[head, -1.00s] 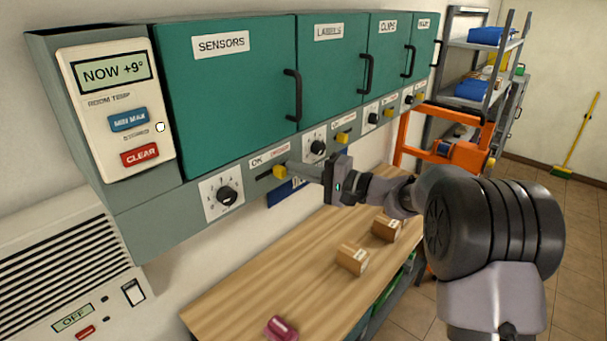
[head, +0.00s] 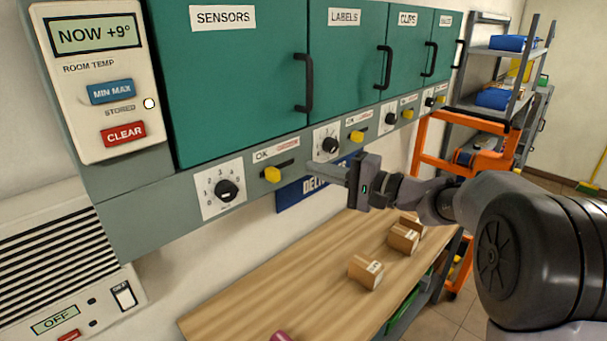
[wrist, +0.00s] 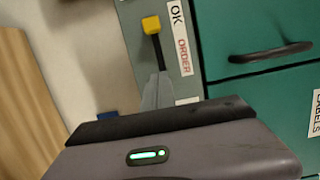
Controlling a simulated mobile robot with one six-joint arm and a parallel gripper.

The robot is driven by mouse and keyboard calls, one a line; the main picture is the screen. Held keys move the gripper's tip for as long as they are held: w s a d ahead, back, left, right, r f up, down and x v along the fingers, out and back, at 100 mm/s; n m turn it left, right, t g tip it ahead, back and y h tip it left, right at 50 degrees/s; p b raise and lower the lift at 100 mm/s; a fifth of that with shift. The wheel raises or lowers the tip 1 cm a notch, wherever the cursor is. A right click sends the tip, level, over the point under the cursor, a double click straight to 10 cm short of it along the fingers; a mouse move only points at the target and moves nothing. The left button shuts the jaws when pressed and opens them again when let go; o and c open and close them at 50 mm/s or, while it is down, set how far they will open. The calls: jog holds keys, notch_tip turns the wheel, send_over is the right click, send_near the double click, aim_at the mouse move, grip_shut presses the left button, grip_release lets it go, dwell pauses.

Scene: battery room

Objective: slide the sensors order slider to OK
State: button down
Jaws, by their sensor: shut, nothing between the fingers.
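The sensors order slider's yellow knob (head: 272,174) sits at the left end of its dark slot, below the word OK on the label (head: 276,150). The bare slot shows to its right, under ORDER. In the wrist view the knob (wrist: 151,25) is at the OK end of the slot, with the empty slot running toward my fingers. My gripper (head: 314,168) is shut and empty, to the right of the knob and apart from it. In the wrist view its fingertips (wrist: 160,78) are near the ORDER end of the slot.
A dial (head: 227,191) is left of the slider and another dial (head: 328,143) is just behind my fingers. The green sensors door (head: 230,85) with its black handle is above. A wooden bench (head: 290,290) with small boxes (head: 366,271) lies below.

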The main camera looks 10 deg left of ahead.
jog(key=s+v, duration=0.1)
jog(key=v, duration=0.7)
jog(key=s+a+f+n+g+h+b, duration=0.1)
jog(key=s+a+f+g+h+b, duration=0.15)
jog(key=s+f+b, duration=0.55)
jog(key=s+a+f+g+h+b, duration=0.15)
jog(key=s+f+h, duration=0.3)
jog(key=s, duration=0.65)
jog(key=s+d+f+t+h+b, duration=0.2)
jog(key=s+d+f+h+b, duration=0.5)
jog(key=s+d+f, duration=0.4)
notch_tip(320, 180, down, 4)
jog(key=s, duration=0.2)
jog(key=shift+s+d, duration=0.15)
jog(key=shift+s, duration=0.1)
jog(key=shift+f, duration=0.1)
